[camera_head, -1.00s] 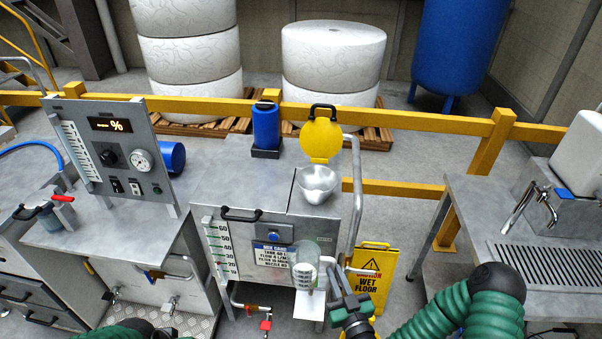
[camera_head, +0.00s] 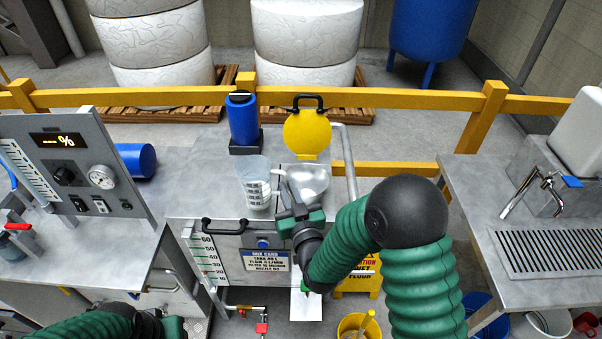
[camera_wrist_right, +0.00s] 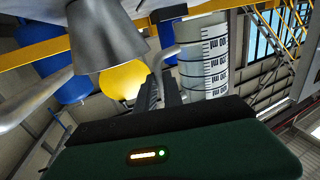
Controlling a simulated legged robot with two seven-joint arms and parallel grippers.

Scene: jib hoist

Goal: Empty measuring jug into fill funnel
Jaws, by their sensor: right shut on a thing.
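The measuring jug (camera_head: 254,180) is clear with white graduated bands and stands upright just left of the fill funnel. My right gripper (camera_head: 285,190) is shut on the jug, on its right side, in front of the funnel. In the right wrist view the jug (camera_wrist_right: 203,60) shows its printed scale, beyond the gripper fingers (camera_wrist_right: 165,85). The fill funnel (camera_head: 312,182) is a silver bowl on the tank top, partly hidden by my right gripper; its underside (camera_wrist_right: 103,40) shows in the wrist view. I cannot tell the jug's contents. My left arm shows at the bottom left; its fingers are not visible.
A yellow round lid (camera_head: 307,133) stands open behind the funnel. A blue canister (camera_head: 242,118) stands behind the jug. A control panel (camera_head: 80,160) rises at left, and a sink bench (camera_head: 465,195) is at right. A yellow rail (camera_head: 400,100) runs behind.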

